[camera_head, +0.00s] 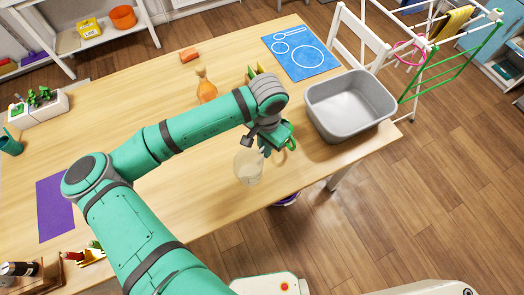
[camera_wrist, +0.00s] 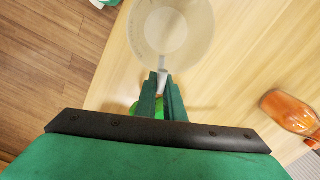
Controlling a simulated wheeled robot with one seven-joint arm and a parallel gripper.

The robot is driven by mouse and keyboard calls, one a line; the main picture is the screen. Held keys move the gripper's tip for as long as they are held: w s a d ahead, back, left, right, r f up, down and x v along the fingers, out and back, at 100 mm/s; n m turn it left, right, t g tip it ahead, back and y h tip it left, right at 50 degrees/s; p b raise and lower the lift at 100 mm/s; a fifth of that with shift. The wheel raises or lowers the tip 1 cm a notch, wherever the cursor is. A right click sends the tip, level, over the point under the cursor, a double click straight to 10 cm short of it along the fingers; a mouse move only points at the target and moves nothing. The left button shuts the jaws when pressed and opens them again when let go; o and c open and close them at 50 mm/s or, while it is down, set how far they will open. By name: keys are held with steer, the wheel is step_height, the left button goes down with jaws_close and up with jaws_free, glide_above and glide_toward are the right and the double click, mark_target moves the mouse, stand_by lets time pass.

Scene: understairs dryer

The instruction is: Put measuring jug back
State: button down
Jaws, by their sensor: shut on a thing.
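The measuring jug (camera_head: 248,168) is clear and translucent. It is over the near right part of the wooden table, below my gripper (camera_head: 266,148) in the head view. In the wrist view the jug (camera_wrist: 172,32) is at the top, seen from above into its open mouth. My gripper (camera_wrist: 161,82) is shut on the jug's pale handle, with the green fingers on either side of it. The jug looks about upright. Whether its base touches the table I cannot tell.
A grey basin (camera_head: 350,108) stands right of my gripper. A blue mat with white outlines (camera_head: 300,66) lies behind it. An orange bottle (camera_head: 206,90), an orange sponge (camera_head: 188,55) and a purple mat (camera_head: 54,207) are on the table (camera_head: 140,98). A drying rack (camera_head: 440,65) stands beyond.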

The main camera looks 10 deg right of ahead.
mark_target(252, 166)
steer(key=shift+w+a+f, duration=0.25)
steer(key=shift+w+f, duration=0.25)
steer(key=shift+f, duration=0.15)
steer(key=shift+w+a+f, duration=0.1)
steer(key=shift+w+f, duration=0.1)
steer(key=shift+f, duration=1.6)
steer(key=shift+f, duration=0.15)
steer(key=c, duration=1.9)
jaws_free()
steer(key=shift+o, duration=0.2)
